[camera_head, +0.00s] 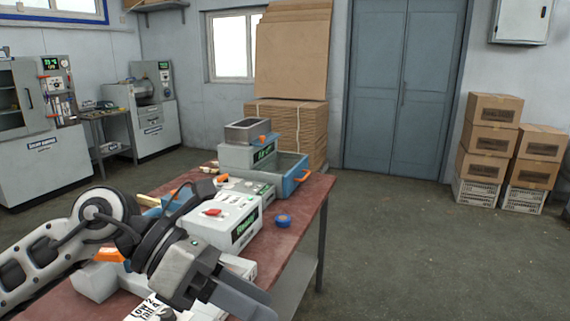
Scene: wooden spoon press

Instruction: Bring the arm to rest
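My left arm comes in from the left over the near part of the red-brown table (310,200). Its dark grey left gripper (245,298) points toward the lower right, above the table's near edge. The fingers are seen at an angle, and I cannot tell whether they are apart. I see no object in them. My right gripper is not in view. No wooden spoon can be made out; my arm hides part of the near table.
On the table are a white machine (222,217) with a red knob, a blue-grey machine (240,155) with a blue tray (292,172), and a small blue round item (283,220). Cardboard boxes (490,140) stand at the right. The floor (420,250) right of the table is clear.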

